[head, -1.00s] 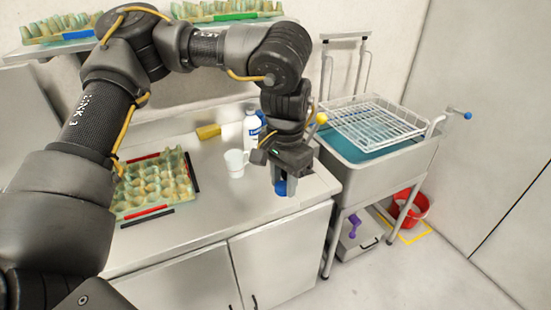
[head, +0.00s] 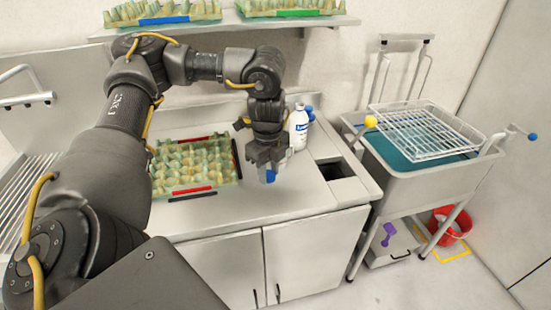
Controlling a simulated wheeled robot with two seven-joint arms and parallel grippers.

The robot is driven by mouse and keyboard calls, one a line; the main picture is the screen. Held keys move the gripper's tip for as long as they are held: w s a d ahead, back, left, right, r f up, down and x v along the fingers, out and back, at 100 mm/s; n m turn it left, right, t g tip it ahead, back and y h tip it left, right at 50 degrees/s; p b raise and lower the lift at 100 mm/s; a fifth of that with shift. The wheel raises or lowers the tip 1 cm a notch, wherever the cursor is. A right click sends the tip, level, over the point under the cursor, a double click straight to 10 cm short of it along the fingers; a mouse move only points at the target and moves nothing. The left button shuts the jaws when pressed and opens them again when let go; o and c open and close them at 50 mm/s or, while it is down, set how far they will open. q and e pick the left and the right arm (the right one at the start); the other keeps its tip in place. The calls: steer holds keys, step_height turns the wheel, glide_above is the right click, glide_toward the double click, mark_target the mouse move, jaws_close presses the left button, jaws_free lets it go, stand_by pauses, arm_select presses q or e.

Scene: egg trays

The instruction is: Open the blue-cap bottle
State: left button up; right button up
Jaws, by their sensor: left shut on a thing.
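A white bottle with a blue label (head: 298,130) stands upright at the back of the counter, just right of my left gripper; its top looks pale, not blue. A blue object (head: 310,113) shows partly behind that bottle, too covered to tell what it is. My left gripper (head: 268,172) points down over the counter, in front and left of the bottle. It is shut on a small blue piece (head: 270,177) that looks like a cap; the fingers hide most of it. My right gripper is not in view.
An egg tray (head: 165,191) lies on the counter (head: 260,208) left of the gripper, with dark and red bars around it. A square opening (head: 340,170) is at the counter's right. A cart with a wire rack (head: 425,130) stands farther right. The front counter is clear.

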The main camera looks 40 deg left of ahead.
arm_select(q)
steer(key=shift+s+a+f+m, duration=0.1)
steer(key=shift+a+f+m, duration=0.1)
steer(key=shift+a+m, duration=0.25)
steer(key=w+a+f, duration=0.3)
steer(key=w+f, duration=0.1)
steer(key=w, duration=0.5)
steer(key=p, duration=0.2)
glide_above(285, 180)
steer(key=s, duration=0.1)
steer(key=f, duration=0.4)
steer(key=shift+d+f, duration=0.2)
steer(key=shift+f, duration=0.15)
steer(key=shift+w+f, duration=0.1)
steer(key=shift+f, duration=0.15)
steer(key=shift+w+a+f, duration=0.1)
steer(key=shift+w+f, duration=0.1)
steer(key=shift+f, duration=0.8)
steer(key=shift+w+a+f, duration=0.1)
steer(key=shift+w+f, duration=0.05)
steer(key=shift+f, duration=0.8)
steer(key=o, duration=1.1)
steer(key=shift+f, duration=0.1)
steer(key=shift+c, duration=0.2)
